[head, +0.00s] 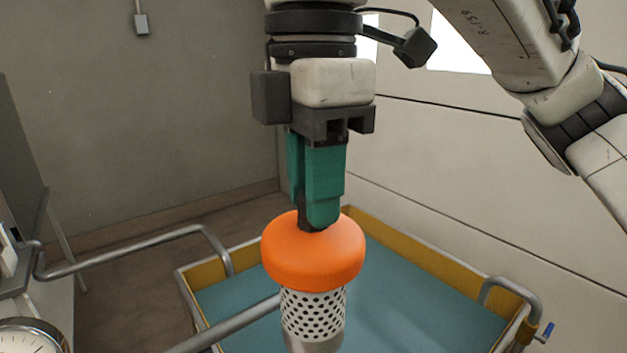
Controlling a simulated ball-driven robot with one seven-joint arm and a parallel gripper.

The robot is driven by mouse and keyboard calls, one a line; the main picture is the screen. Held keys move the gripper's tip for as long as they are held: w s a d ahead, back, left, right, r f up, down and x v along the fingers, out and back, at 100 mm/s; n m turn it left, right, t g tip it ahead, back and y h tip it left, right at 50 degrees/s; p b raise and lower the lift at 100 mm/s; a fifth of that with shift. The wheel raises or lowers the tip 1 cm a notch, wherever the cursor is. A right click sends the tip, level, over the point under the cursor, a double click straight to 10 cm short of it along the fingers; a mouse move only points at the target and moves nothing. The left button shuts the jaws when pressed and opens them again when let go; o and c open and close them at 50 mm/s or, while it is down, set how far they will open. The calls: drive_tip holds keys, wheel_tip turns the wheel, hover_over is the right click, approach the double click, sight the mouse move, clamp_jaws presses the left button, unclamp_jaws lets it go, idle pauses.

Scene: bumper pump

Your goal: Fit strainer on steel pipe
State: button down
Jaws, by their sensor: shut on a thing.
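The strainer is a white perforated cylinder (313,312) under a wide orange top (313,255). It hangs upright below my gripper (314,218). My gripper points down, and its green fingers are shut on the dark stub at the top of the orange part. A steel pipe (235,322) rises from the bottom edge toward the strainer and meets its outline at the left side. A smooth grey metal part (314,345) shows directly under the perforations. I cannot tell whether it is the strainer's lower rim or the pipe's end, or whether they touch.
A yellow-walled basin (398,249) with a blue-green inside lies below and behind the strainer. A bent grey pipe (140,249) enters over its left wall. Another bent pipe (515,290) with a blue-handled valve (547,332) is at right. A round gauge (32,338) sits lower left.

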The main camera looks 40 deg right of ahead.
drive_tip(key=shift+f+b, duration=0.35)
drive_tip(key=shift+f, duration=1.25)
idle(1.4)
drive_tip(key=c, duration=0.8)
unclamp_jaws()
drive_tip(key=shift+r, duration=0.15)
drive_tip(key=shift+r+p, duration=3.9)
drive_tip(key=shift+p, duration=0.45)
drive_tip(key=shift+s, duration=0.1)
